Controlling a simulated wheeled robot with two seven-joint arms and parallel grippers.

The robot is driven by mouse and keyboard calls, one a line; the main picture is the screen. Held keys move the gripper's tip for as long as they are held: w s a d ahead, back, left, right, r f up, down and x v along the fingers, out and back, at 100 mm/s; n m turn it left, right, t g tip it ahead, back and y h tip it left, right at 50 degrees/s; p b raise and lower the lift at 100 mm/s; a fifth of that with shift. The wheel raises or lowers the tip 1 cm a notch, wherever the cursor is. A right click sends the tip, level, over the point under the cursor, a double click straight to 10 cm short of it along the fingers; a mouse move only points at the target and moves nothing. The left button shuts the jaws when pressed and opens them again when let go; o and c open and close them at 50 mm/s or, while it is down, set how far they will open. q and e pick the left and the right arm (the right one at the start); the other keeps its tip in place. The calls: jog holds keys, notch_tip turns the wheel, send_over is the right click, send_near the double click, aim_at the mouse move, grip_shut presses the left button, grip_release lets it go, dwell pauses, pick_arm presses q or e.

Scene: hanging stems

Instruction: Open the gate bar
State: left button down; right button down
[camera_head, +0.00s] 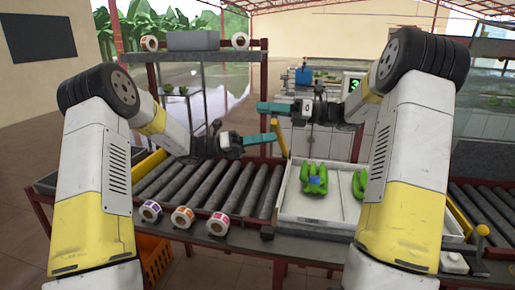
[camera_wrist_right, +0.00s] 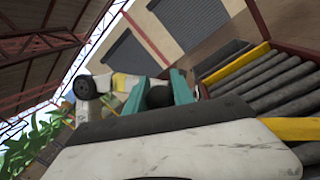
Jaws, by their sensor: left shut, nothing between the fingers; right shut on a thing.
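The gate bar (camera_head: 279,138) is a short yellow bar in the middle of the head view. It stands steeply tilted at the conveyor's edge, by the tray's back left corner. My right gripper (camera_head: 264,107) has teal fingers pointing left, at the bar's top end. It is shut on the bar, though the fingers hide the grip itself. In the right wrist view the teal fingers (camera_wrist_right: 160,105) have a dark piece between them that I cannot make out. My left gripper (camera_head: 266,138) is lower, shut and empty, its tips just left of the bar.
A white tray (camera_head: 285,205) holds green banana bunches (camera_head: 315,178) right of the roller conveyor (camera_head: 215,185). Several label rolls (camera_head: 183,217) lie along the front edge. A rack (camera_head: 205,57) stands behind the rollers. An orange crate (camera_head: 155,258) is below.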

pick_arm(q)
jog(key=shift+w+d+r, duration=0.15)
jog(key=shift+w+r, duration=0.25)
jog(key=shift+r, duration=0.2)
